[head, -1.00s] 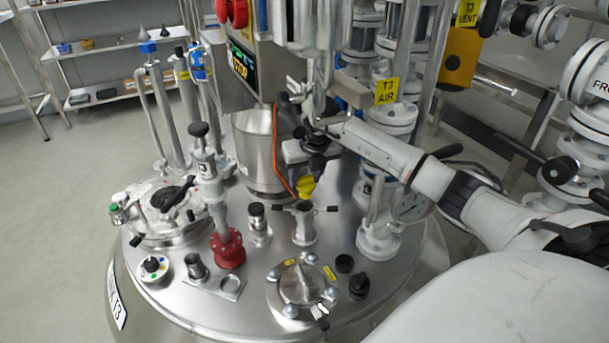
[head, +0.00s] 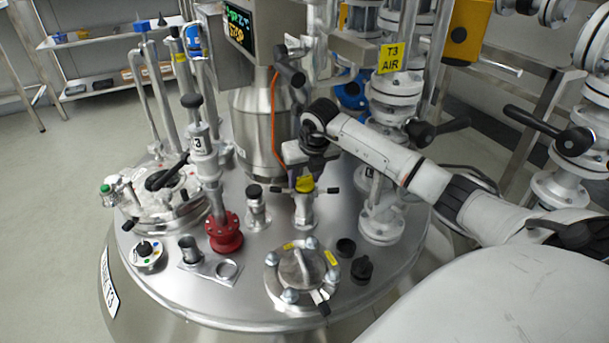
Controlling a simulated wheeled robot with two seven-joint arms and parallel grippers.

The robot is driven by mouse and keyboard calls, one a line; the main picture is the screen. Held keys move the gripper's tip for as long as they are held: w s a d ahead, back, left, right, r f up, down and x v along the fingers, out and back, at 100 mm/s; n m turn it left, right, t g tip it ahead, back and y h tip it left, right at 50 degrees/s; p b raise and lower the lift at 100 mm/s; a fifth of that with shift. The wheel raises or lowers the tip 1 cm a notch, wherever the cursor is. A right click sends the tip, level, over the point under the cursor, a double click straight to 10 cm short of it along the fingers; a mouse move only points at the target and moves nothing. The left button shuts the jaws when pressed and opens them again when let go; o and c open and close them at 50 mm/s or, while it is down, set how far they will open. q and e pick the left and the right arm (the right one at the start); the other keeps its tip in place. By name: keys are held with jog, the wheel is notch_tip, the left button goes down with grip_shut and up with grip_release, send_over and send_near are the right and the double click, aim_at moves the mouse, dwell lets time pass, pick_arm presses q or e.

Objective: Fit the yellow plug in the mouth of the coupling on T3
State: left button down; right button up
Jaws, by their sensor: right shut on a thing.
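The yellow plug (head: 304,184) is upright at the mouth of the small steel coupling (head: 304,210) on the T3 vessel lid. The coupling has black-tipped levers at its sides. The plug's lower end meets the coupling's top in this view; I cannot tell how deep it sits. My right gripper (head: 304,174) reaches in from the right, points down and is shut on the plug from above. Its fingers are small and partly hidden behind the plug and wrist. My left gripper is not in view.
A steel stub with a black top (head: 256,205) stands just left of the coupling. A red-flanged valve (head: 224,234) is farther left. A bolted round cover (head: 300,273) lies in front. A white-flanged pipe (head: 381,220) rises close on the right, and an orange cable (head: 273,120) hangs behind.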

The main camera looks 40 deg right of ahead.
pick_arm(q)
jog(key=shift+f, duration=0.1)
pick_arm(e)
jog(key=shift+s+a+f, duration=0.1)
jog(key=shift+s+f, duration=0.05)
jog(key=shift+f, duration=0.3)
dwell(0.4)
jog(key=o, duration=1.1)
jog(key=shift+o, duration=0.2)
jog(key=shift+s+d, duration=0.15)
jog(key=shift+d, duration=0.15)
jog(key=shift+s+r, duration=0.1)
jog(key=shift+r, duration=0.45)
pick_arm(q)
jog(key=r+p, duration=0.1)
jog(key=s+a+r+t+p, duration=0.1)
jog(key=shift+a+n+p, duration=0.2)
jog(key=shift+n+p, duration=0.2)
pick_arm(e)
jog(key=a+v, duration=0.1)
jog(key=v, duration=0.8)
jog(key=shift+w+r, duration=0.25)
jog(key=shift+r, duration=0.2)
